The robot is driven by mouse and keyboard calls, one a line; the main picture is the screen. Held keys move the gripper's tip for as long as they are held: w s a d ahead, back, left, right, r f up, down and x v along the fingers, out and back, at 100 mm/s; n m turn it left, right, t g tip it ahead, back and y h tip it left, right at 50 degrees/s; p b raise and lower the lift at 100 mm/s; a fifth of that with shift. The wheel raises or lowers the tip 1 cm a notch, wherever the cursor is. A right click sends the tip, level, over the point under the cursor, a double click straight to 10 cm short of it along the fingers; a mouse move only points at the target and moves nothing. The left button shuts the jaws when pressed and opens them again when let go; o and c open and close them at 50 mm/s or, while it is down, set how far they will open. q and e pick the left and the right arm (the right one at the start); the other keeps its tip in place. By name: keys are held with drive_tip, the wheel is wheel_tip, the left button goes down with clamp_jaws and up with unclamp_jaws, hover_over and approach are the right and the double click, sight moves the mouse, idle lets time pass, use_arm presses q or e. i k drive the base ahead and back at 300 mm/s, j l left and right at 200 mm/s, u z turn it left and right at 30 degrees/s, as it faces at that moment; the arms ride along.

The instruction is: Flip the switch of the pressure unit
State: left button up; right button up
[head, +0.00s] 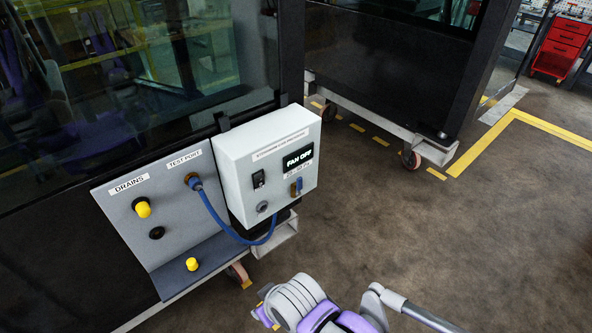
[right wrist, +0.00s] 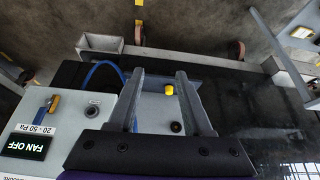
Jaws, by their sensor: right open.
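The pressure unit (head: 243,157) is a white box on the side of the dark cab. Its black switch (head: 259,179) sits on the front face, left of the "FAN OFF" display (head: 298,158). The unit also shows at the left of the right wrist view (right wrist: 68,118), with its display (right wrist: 26,146); the switch is not visible there. My right gripper (right wrist: 159,75) is open, with nothing seen between its fingers. It overlaps the unit's edge and the grey drain panel in that view; contact cannot be told. My left gripper is not in view.
A blue hose (head: 214,212) loops from the test port to the unit's underside. A blue-handled valve (head: 296,187) and a round grey fitting (head: 262,207) are near the switch. The grey panel (head: 172,233) carries yellow knobs.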

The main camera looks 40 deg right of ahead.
sight(260, 183)
drive_tip(key=z, duration=1.3)
